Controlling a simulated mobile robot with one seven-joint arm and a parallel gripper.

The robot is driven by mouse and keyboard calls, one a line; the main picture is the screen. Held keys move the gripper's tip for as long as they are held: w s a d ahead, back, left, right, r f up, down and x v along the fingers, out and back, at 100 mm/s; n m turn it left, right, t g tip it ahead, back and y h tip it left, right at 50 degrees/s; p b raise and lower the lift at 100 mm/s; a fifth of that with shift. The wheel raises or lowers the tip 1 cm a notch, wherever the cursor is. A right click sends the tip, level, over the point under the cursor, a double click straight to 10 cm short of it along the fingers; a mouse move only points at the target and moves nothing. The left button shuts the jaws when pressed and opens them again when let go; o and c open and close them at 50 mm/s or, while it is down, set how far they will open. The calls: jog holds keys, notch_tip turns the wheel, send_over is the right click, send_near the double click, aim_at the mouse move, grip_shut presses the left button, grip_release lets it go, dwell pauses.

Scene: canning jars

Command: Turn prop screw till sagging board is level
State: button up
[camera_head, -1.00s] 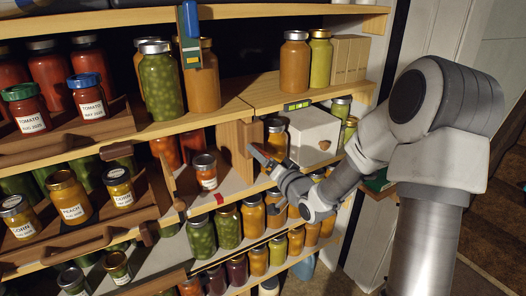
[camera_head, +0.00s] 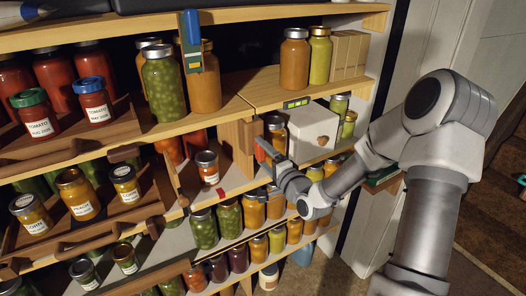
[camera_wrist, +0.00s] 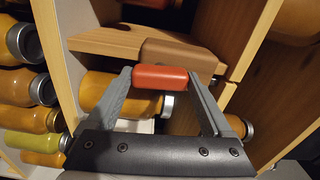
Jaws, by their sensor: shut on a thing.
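The shelf board (camera_head: 275,92) carries jars and has a small spirit level with a green vial (camera_head: 297,103) on its front edge. A wooden prop block (camera_head: 242,140) stands under the board near a joint in it. My gripper (camera_head: 272,150) is in front of the shelf, just right of this block. In the wrist view, my gripper (camera_wrist: 160,78) is shut on a red bar (camera_wrist: 160,77), which looks like the prop screw's handle. A brown wooden piece (camera_wrist: 180,55) lies right behind the bar. The screw's thread is hidden, and the vial's bubble is too small to read.
A white box (camera_head: 312,125) is to the right. More jars fill the lower shelf (camera_head: 235,240).

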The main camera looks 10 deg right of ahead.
jog(key=shift+r, duration=0.1)
dwell(0.5)
jog(key=o, duration=1.1)
jog(key=shift+o, duration=0.2)
jog(key=p+v, duration=0.8)
jog(key=v, duration=0.9)
jog(key=shift+s+p, duration=0.15)
jog(key=shift+p, duration=0.2)
